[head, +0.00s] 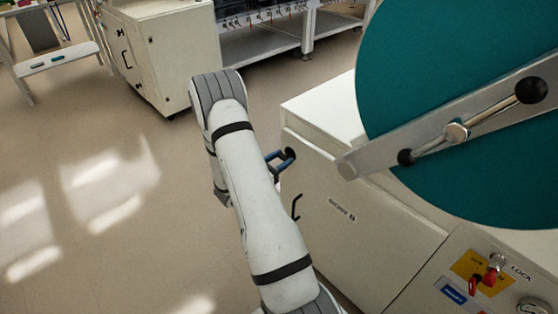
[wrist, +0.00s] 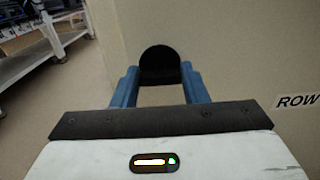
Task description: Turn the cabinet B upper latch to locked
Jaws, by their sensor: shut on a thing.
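My gripper (wrist: 160,88) has its two blue fingers on either side of a black rounded latch piece (wrist: 160,62) and is shut on it. The latch is at the front face of a cream cabinet, which fills much of the wrist view. In the head view my gripper (head: 281,160) is partly hidden behind my arm, beside the upper left part of the cabinet (head: 350,245). A black bracket-shaped handle (head: 296,206) is lower on the same face. The latch's lower part and pivot are hidden, so I cannot tell its angle.
A large teal disc (head: 450,70) with a metal crank bar (head: 440,130) is above the cabinet at right. A panel marked LOCK (head: 470,285) with a red key is at lower right. Another cream cabinet (head: 180,50) stands behind. The floor at left is clear.

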